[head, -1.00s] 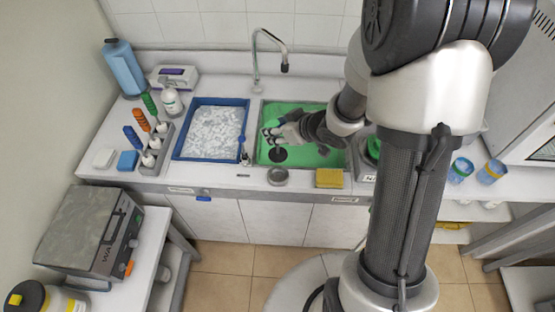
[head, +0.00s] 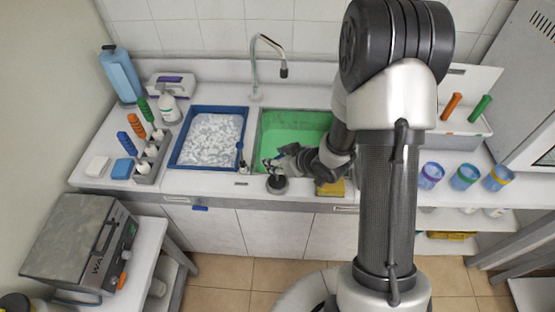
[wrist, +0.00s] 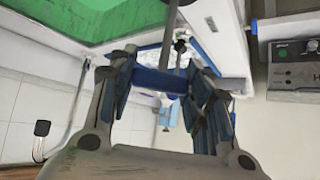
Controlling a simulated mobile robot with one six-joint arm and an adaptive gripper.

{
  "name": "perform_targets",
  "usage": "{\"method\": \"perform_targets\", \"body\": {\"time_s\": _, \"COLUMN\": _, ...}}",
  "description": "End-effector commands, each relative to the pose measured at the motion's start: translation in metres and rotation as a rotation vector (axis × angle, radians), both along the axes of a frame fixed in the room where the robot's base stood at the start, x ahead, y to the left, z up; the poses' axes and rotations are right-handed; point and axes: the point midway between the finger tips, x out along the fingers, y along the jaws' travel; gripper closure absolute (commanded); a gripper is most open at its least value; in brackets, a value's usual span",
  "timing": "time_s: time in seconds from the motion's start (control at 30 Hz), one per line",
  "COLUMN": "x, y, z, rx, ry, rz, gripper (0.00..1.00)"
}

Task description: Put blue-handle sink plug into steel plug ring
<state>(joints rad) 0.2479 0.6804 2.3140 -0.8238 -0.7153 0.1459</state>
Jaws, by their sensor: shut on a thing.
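My gripper (head: 272,163) is over the front edge of the sink in the head view. In the wrist view, its blue-padded fingers (wrist: 162,86) are closed on the blue handle (wrist: 158,80) of the sink plug.
The green sink (head: 300,130) lies behind, with a tap (head: 255,70) at its back. A blue tray (head: 178,165) of white pieces stands left. A small dark-topped item (head: 240,155) stands between tray and sink. A yellow sponge (head: 332,189) lies right of the ring.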

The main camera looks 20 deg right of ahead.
Motion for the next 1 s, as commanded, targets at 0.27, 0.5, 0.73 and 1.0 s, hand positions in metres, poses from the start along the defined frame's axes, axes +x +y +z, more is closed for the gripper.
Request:
{"method": "perform_targets", "body": {"time_s": 0.27, "x": 0.0, "y": 0.0, "z": -0.002, "rx": 0.0, "ry": 0.0, "rz": 0.0, "gripper": 0.44}}
{"method": "perform_targets", "body": {"time_s": 0.5, "x": 0.0, "y": 0.0, "z": -0.002, "rx": 0.0, "ry": 0.0, "rz": 0.0, "gripper": 0.35}}
{"method": "perform_targets", "body": {"time_s": 0.73, "x": 0.0, "y": 0.0, "z": -0.001, "rx": 0.0, "ry": 0.0, "rz": 0.0, "gripper": 0.35}}
{"method": "perform_targets", "body": {"time_s": 1.0, "x": -0.022, "y": -0.012, "z": 0.026, "rx": 0.001, "ry": -0.001, "rz": -0.004, "gripper": 0.35}}
